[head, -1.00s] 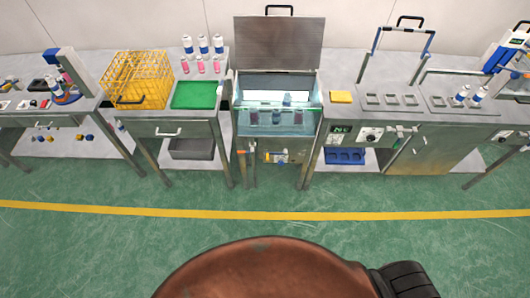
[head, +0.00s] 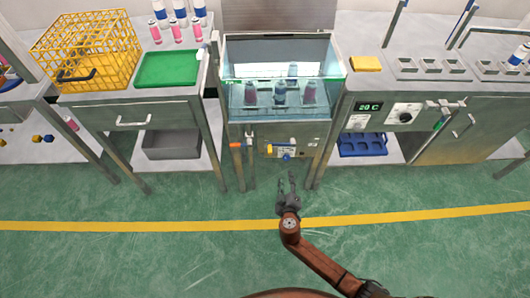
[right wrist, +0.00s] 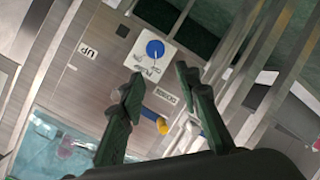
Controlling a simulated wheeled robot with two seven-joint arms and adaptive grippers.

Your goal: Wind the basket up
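A glass-fronted water bath (head: 245,112) stands at the middle with several cans (head: 279,92) low in the water. The basket under them is not clearly distinguishable. On its front panel are a blue round knob (head: 286,157) and a yellow-tipped lever (head: 270,149). The right wrist view shows the blue knob (right wrist: 155,48) on a white plate, a label reading UP (right wrist: 87,50), and the yellow end (right wrist: 162,126) of a blue handle. My right gripper (head: 287,178) is open and empty, in front of and below the panel, apart from it. My left gripper is out of view.
A yellow wire crate (head: 88,50) and green mat (head: 167,69) lie on the left bench. An orange-handled valve (head: 237,146) is left of the panel. The right bench bears a yellow sponge (head: 366,63). The floor in front is clear.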

